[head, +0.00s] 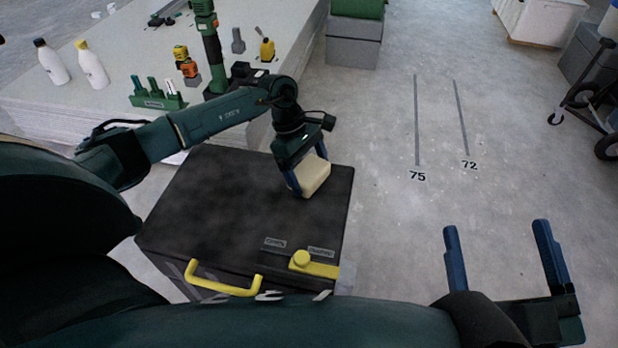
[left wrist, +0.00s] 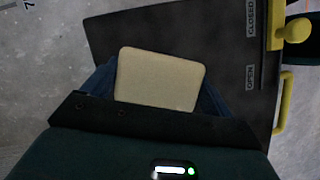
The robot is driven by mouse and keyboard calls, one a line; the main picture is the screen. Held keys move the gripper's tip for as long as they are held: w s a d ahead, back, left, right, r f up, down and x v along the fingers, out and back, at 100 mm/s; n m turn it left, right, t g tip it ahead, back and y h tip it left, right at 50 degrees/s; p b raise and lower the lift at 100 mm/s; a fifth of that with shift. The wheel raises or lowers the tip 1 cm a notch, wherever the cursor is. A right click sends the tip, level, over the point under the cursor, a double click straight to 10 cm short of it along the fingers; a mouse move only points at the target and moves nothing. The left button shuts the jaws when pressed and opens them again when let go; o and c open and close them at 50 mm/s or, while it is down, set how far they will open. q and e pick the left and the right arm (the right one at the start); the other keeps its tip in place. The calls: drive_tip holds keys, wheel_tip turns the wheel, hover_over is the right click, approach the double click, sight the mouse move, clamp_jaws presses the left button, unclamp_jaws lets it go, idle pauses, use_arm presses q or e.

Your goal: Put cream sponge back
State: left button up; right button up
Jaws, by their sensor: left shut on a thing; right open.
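The cream sponge (head: 313,174) is a pale block with rounded corners. My left gripper (head: 306,180) is shut on it, with a blue finger on each side. The sponge is over the right part of the dark box top (head: 220,200); I cannot tell whether it touches the surface. In the left wrist view the sponge (left wrist: 160,78) sits between the fingers, with the dark top (left wrist: 190,30) behind it. My right gripper (head: 503,262) is open and empty over the bare floor at the lower right.
The box has a yellow handle (head: 222,283) and a yellow latch (head: 314,266) by two labels. A pale bench (head: 110,50) behind holds bottles, a green rack (head: 158,97) and tools. A grey crate (head: 352,50) stands at the back. Floor on the right is clear; a black trolley (head: 590,105) stands far right.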

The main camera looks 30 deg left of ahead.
sight(306, 167)
use_arm(q)
drive_tip(key=shift+f, duration=0.9)
use_arm(e)
drive_tip(key=shift+w+r+n+y, duration=0.3)
drive_tip(key=shift+r+y, duration=0.1)
drive_tip(key=shift+r, duration=0.15)
use_arm(q)
drive_tip(key=shift+f, duration=0.1)
drive_tip(key=o, duration=0.8)
use_arm(e)
drive_tip(key=shift+d+r+t, duration=0.1)
drive_tip(key=shift+r+t, duration=0.1)
drive_tip(key=shift+t, duration=0.1)
use_arm(q)
drive_tip(key=shift+a+r, duration=0.1)
drive_tip(key=shift+r, duration=0.2)
drive_tip(key=p+v, duration=0.2)
drive_tip(key=v, duration=0.3)
drive_tip(key=p+v, duration=0.2)
drive_tip(key=v, duration=0.4)
drive_tip(key=shift+r, duration=0.3)
use_arm(e)
drive_tip(key=shift+s+f+g+h, duration=0.2)
drive_tip(key=shift+f+g+h, duration=0.1)
drive_tip(key=shift+f+h, duration=0.2)
drive_tip(key=shift+s+f+g+h, duration=0.2)
drive_tip(key=shift+f+g+h, duration=0.15)
drive_tip(key=shift+f, duration=0.2)
